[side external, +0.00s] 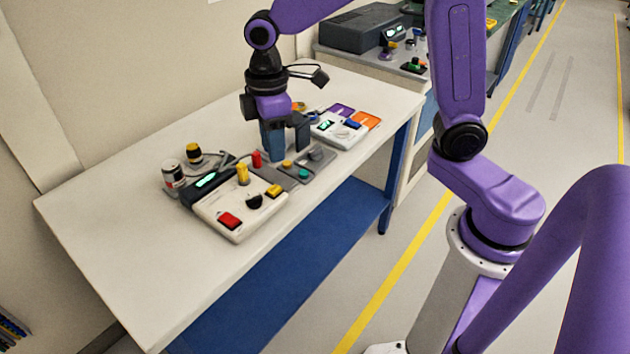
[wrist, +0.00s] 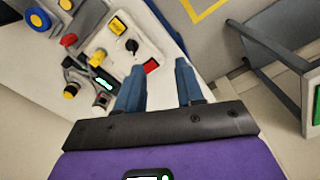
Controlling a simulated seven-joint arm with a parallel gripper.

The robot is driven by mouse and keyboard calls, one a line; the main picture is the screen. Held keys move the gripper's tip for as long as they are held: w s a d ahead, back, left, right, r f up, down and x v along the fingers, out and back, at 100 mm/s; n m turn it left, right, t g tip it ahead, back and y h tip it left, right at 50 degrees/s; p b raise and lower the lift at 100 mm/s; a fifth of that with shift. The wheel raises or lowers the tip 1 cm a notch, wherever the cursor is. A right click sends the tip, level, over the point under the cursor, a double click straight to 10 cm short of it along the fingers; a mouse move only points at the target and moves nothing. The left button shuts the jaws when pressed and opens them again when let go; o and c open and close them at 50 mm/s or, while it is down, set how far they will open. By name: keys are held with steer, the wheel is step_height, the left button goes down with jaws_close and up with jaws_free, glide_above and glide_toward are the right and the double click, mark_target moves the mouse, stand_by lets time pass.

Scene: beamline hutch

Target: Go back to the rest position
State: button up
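My gripper (side external: 286,142) hangs fingers down over the back half of the white table (side external: 120,235), close above the small grey button panel (side external: 315,160). The side view does not show clearly how high it is. In the wrist view, the two blue fingers of my gripper (wrist: 159,68) stand apart with nothing held between them. Beyond the fingertips lies the white control box (wrist: 125,45) with a red button, a yellow button and a black knob. It also shows in the side view (side external: 238,222), left of my gripper.
A second white box (side external: 338,133) with a blue button sits behind the gripper, near purple and orange cards (side external: 367,120). A can (side external: 173,177) and a yellow-topped black item (side external: 194,153) stand at the left. The table's front left is clear.

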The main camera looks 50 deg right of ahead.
steer(key=s+d, duration=0.4)
steer(key=s, duration=0.7)
steer(key=s+d+f, duration=0.1)
steer(key=s+d, duration=0.3)
steer(key=s, duration=0.8)
